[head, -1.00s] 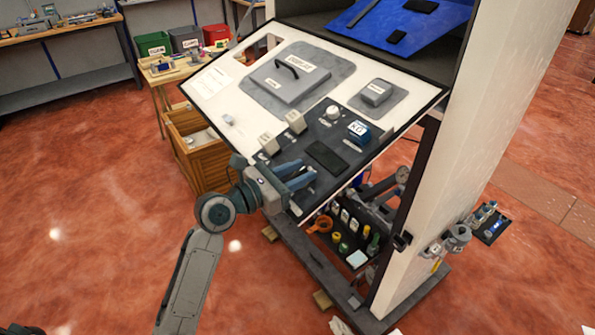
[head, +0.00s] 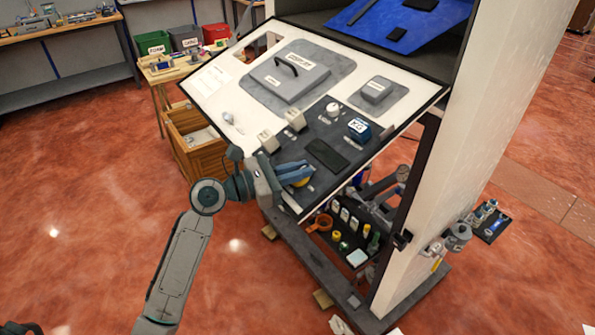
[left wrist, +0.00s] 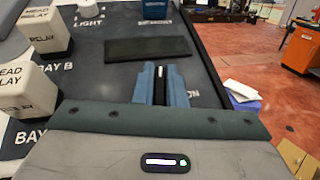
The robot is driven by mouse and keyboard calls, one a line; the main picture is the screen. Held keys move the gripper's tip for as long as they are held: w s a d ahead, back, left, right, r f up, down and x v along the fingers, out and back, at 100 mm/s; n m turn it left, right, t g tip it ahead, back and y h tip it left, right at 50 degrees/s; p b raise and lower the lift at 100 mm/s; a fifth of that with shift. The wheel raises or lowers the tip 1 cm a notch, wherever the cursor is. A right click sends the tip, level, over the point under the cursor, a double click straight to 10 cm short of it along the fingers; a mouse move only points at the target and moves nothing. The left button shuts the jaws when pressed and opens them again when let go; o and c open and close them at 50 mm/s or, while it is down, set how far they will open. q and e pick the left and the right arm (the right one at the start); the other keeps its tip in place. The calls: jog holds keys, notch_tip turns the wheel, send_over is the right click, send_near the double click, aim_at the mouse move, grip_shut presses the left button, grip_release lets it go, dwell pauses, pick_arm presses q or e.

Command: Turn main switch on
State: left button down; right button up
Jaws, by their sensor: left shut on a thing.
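The main switch (left wrist: 160,73) shows in the left wrist view as a small dark piece with a white mark, between the blue fingers of my left gripper (left wrist: 160,90). Most of it is hidden by the fingers. In the head view, my left gripper (head: 297,170) reaches in from the left over the lower left corner of the dark control panel (head: 315,134). Its fingers are close together, shut on the switch. A bit of yellow (head: 304,180) shows beside the fingertips. Part of a label ending in ON is right of the fingers in the wrist view. My right gripper is out of view.
Two white head relays (head: 268,141) (head: 295,119) stand on the panel near my gripper. A black pad (head: 327,154), a blue box (head: 358,130) and a white light knob (head: 333,107) are further in. The sloped white board (head: 225,75) surrounds them. Open floor lies left.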

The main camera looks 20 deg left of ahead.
pick_arm(q)
jog(key=m+g+h, duration=0.2)
jog(key=m+g, duration=0.1)
jog(key=shift+m+g+h, duration=0.4)
jog(key=shift+m+g, duration=2)
jog(key=shift+g, duration=0.1)
jog(key=c, duration=1.5)
grip_release()
jog(key=shift+s, duration=0.1)
jog(key=shift+a+f, duration=0.1)
jog(key=shift+a, duration=0.2)
jog(key=shift+b+v, duration=2)
jog(key=shift+v, duration=3.1)
